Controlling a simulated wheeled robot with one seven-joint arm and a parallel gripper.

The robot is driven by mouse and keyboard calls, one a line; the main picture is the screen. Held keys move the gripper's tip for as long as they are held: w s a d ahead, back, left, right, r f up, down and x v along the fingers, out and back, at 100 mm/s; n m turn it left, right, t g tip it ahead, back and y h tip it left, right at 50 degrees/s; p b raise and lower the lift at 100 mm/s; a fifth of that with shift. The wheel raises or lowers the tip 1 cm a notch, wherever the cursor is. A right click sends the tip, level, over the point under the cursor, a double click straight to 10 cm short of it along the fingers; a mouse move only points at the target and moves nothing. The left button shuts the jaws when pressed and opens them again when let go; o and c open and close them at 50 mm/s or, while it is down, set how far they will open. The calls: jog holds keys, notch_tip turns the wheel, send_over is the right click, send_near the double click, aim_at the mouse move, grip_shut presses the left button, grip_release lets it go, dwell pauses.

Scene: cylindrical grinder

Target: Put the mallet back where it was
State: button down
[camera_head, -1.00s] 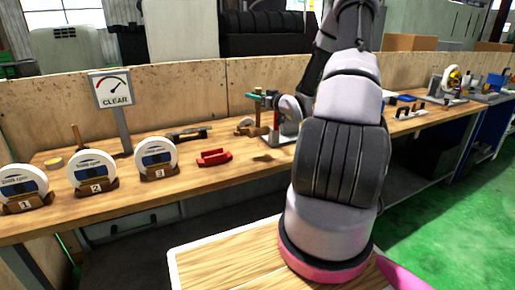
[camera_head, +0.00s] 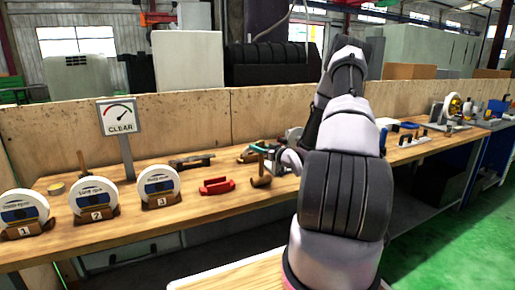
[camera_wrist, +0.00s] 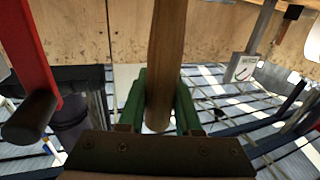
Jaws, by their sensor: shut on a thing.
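The mallet is wooden, with a brown head (camera_head: 261,182) hanging below an upright handle. My gripper (camera_head: 264,148), with green fingers, is shut on the handle above the head. The head is hidden in the wrist view.
A red holder (camera_head: 216,186) lies just left of the mallet on the wooden bench (camera_head: 190,205). A black tool (camera_head: 192,161) lies behind it. A plywood wall (camera_head: 180,120) closes the back.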

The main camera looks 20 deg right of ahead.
jog(key=shift+f, duration=0.15)
jog(key=c, duration=0.6)
grip_release()
